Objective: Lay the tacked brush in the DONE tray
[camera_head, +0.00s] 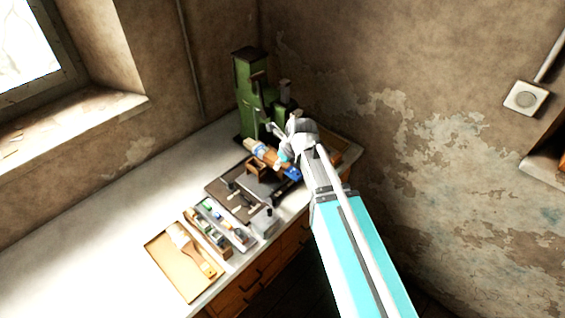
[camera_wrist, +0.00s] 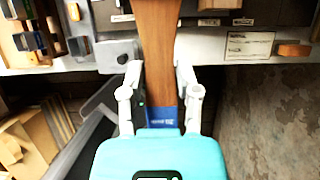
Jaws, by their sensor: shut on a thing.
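My gripper (camera_head: 288,152) is over the right part of the bench, in front of the green press. In the wrist view its fingers (camera_wrist: 158,78) are shut on the brown wooden handle of a brush (camera_wrist: 158,32). The handle has a blue end towards my palm; its far end is out of that view. In the head view the blue end (camera_head: 292,174) shows at the lower right of my fingers. A tan tray (camera_head: 164,262) with a pale brush (camera_head: 180,238) in it lies at the bench's front left. I cannot read a DONE label on any tray.
The green press (camera_head: 246,92) stands at the back corner. A dark mat (camera_head: 222,184) with small parts and a grey organiser (camera_head: 240,240) lie between it and the tan tray. Part of a wooden tray (camera_head: 350,150) shows right of my gripper. The bench's left is clear.

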